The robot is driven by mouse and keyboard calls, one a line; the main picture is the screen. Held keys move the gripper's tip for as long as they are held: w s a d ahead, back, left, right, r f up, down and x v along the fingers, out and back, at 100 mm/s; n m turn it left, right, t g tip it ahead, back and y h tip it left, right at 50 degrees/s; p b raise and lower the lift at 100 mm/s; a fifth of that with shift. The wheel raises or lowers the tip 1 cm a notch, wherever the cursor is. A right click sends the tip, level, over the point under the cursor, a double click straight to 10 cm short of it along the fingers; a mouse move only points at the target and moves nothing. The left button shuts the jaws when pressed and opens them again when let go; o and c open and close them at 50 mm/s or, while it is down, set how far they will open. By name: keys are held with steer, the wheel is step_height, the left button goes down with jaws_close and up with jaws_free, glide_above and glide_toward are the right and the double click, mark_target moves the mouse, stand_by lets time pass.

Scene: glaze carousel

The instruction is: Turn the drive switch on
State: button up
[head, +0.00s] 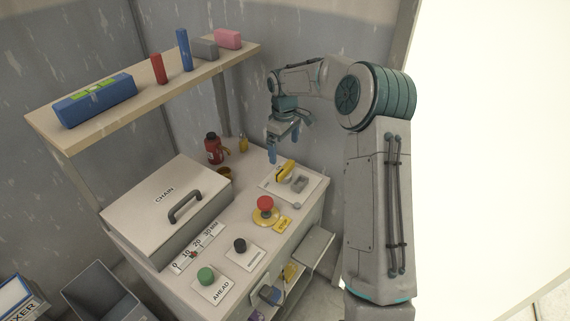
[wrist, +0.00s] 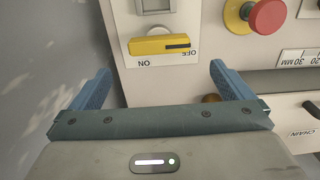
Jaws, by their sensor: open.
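The drive switch is a yellow handle (head: 286,171) on a white plate at the right rear of the cabinet top. In the wrist view the yellow handle (wrist: 160,45) lies crosswise, its black stripe at the right end by the OFF label. The ON label is below its left end; both labels appear upside down. My gripper (head: 284,143) is open and empty, above and behind the switch. In the wrist view its blue fingers (wrist: 160,75) are spread wider than the handle, which lies beyond the fingertips; I see no contact.
A red mushroom button (head: 265,204) stands in front of the switch. A grey box marked CHAIN (head: 165,195) with a handle is on the left. A red bottle (head: 213,148) stands behind. A shelf (head: 150,88) with several items hangs at the upper left.

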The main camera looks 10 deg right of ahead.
mark_target(285, 167)
step_height(285, 167, down, 8)
steer(key=shift+d+f+p, duration=0.1)
steer(key=shift+f+p, duration=0.15)
steer(key=shift+p, duration=0.15)
steer(key=c, duration=0.8)
